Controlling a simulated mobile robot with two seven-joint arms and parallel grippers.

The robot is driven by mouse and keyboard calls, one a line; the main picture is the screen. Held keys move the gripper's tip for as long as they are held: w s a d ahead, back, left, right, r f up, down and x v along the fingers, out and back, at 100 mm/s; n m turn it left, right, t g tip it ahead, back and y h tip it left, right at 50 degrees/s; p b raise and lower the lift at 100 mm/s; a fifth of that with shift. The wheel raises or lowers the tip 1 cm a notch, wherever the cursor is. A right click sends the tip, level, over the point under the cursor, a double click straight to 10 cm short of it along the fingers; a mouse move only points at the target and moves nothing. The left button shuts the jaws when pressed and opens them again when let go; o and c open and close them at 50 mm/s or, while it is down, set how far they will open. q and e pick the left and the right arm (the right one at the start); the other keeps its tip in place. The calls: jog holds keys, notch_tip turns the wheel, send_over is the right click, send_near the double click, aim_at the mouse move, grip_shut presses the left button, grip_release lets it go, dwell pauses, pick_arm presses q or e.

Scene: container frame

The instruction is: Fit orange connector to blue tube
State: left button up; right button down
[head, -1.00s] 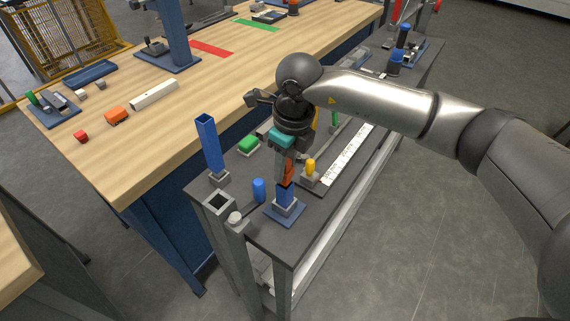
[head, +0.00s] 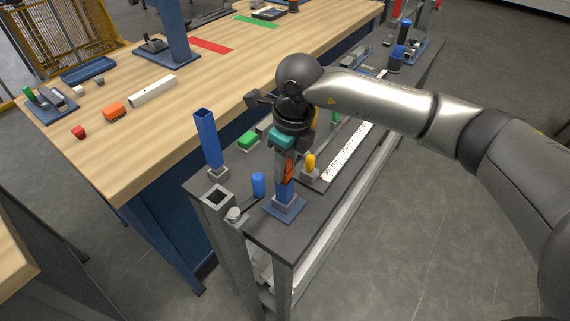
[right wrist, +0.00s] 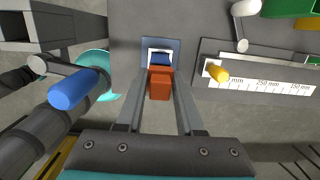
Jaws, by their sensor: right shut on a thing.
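My right gripper (head: 287,179) points down over the dark bench and is shut on the orange connector (head: 289,171). In the right wrist view the orange connector (right wrist: 160,83) sits between the two fingers. My left gripper is not in view.
A tall blue square tube (head: 207,137) stands left of the gripper. A blue cylinder (head: 259,185), a yellow peg (head: 311,162) and a green block (head: 247,140) are close by. A white ruler (head: 347,152) lies to the right. The wooden table (head: 150,140) is behind.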

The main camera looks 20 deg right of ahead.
jog(key=shift+f+b, duration=0.45)
jog(key=shift+f, duration=0.1)
grip_release()
dwell(0.6)
jog(key=shift+r, duration=0.2)
jog(key=shift+r+p, duration=2.3)
jog(key=shift+r, duration=1.1)
jog(key=shift+f, duration=0.1)
